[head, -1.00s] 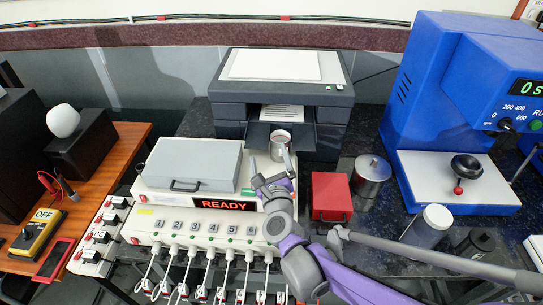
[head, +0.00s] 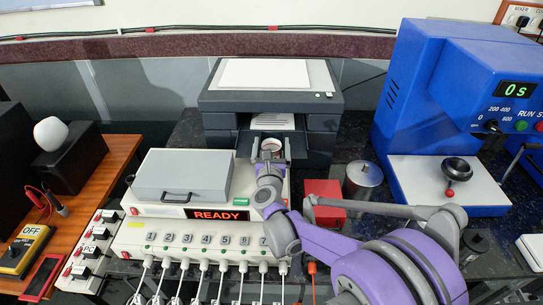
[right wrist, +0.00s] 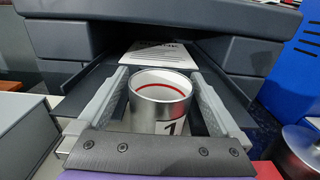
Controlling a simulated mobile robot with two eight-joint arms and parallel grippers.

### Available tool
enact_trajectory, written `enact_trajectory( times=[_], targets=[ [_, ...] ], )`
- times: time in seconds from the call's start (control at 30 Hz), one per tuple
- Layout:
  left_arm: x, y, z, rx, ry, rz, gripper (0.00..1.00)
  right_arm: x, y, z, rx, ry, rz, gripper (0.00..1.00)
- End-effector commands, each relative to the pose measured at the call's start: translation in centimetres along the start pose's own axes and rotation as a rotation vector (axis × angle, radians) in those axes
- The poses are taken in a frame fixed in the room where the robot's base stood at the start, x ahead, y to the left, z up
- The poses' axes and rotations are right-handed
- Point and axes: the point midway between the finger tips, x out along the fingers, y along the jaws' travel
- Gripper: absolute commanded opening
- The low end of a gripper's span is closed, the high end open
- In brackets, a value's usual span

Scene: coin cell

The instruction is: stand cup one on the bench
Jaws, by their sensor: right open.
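Cup one (head: 271,144) is a small metal cup with a pale inside and a red ring. In the right wrist view the cup (right wrist: 160,98) stands upright and shows a black "1" on a white label. It is at the mouth of the dark printer; its base is hidden, so I cannot tell what it rests on. My right gripper (head: 269,158) is open, with its fingers on either side of the cup. In the right wrist view a gap shows between each finger and the cup. The dark speckled bench (head: 352,224) shows to the right. My left gripper is not in view.
The printer (head: 270,88) stands behind the cup. A white tester (head: 190,236) with a grey lidded box (head: 188,174) is to the left. A red box (head: 324,188), a lidded metal pot (head: 364,176) and a blue machine (head: 440,90) are to the right.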

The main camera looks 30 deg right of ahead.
Motion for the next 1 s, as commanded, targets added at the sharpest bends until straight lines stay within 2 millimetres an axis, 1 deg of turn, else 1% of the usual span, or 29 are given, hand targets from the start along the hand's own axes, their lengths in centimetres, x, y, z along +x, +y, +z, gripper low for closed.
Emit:
enact_trajectory(
  times=[0.03, 0.1, 0.33, 0.37, 0.5, 0.67, 0.7, 0.87, 0.9, 1.0],
  targets=[
    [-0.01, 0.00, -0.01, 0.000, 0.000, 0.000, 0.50, 0.65, -0.03, -0.03, -0.001, 0.000, -0.001, 1.00],
    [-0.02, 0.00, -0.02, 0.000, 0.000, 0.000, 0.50, 1.09, -0.05, -0.04, -0.001, 0.001, 0.000, 1.00],
    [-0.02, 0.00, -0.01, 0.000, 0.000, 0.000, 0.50, 1.25, -0.04, -0.05, -0.001, 0.001, 0.001, 1.00],
    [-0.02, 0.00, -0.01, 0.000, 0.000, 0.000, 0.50, 1.24, -0.04, -0.05, -0.001, 0.001, 0.001, 0.98],
    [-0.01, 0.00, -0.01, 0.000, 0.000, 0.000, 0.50, 1.23, -0.03, -0.05, -0.001, 0.001, 0.001, 0.73],
    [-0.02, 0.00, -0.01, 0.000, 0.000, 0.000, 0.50, 1.22, -0.03, -0.05, -0.001, 0.001, 0.001, 0.44],
    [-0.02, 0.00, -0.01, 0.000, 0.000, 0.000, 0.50, 1.22, -0.02, -0.05, -0.001, 0.001, 0.001, 0.37],
    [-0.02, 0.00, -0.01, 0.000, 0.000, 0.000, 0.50, 1.22, -0.02, -0.04, -0.001, 0.001, 0.001, 0.08],
    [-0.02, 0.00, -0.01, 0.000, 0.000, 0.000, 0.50, 1.21, -0.03, -0.02, -0.002, 0.000, 0.000, 0.01],
    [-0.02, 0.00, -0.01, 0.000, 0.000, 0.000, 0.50, 1.21, -0.03, -0.02, -0.002, 0.000, 0.000, 0.00]
  ],
)
